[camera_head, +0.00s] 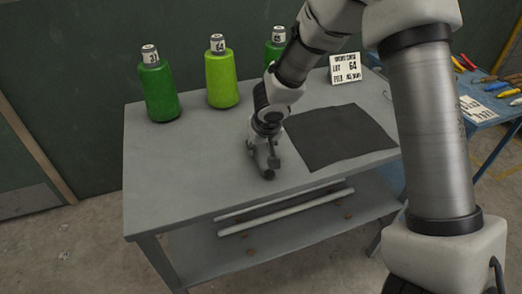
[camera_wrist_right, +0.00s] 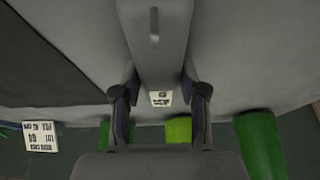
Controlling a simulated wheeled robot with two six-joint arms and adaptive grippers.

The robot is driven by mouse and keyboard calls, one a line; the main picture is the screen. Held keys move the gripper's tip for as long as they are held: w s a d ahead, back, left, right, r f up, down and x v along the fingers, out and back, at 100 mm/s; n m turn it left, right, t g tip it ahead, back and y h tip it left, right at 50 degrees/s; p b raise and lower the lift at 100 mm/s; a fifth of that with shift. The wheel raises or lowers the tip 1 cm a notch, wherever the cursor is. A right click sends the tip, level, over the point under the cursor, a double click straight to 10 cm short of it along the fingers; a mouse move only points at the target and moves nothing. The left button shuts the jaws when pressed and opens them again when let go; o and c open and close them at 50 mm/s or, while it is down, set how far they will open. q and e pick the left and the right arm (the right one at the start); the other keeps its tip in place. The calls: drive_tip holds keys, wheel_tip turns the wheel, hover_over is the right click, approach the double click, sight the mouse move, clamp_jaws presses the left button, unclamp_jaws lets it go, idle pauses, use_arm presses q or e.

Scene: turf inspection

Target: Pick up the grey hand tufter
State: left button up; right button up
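The grey hand tufter (camera_wrist_right: 155,45) is in the right wrist view as a long grey body with a raised bar and a small pale label at its lower end. My right gripper (camera_wrist_right: 160,72) has one finger on each side of it. The fingertips lie close along its sides; whether they press on it is not clear. In the head view my right gripper (camera_head: 264,158) points down at the grey table, and the tufter is largely hidden there by the gripper or blends with it. My left gripper is in neither view.
The grey table (camera_head: 185,190) also bears a dark turf square (camera_head: 340,137), several green spools, one at the left (camera_head: 158,92), and a white lot card (camera_head: 345,68). A blue table (camera_head: 480,92) with hand tools stands at the right. The table's front left is clear.

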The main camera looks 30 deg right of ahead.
clamp_jaws()
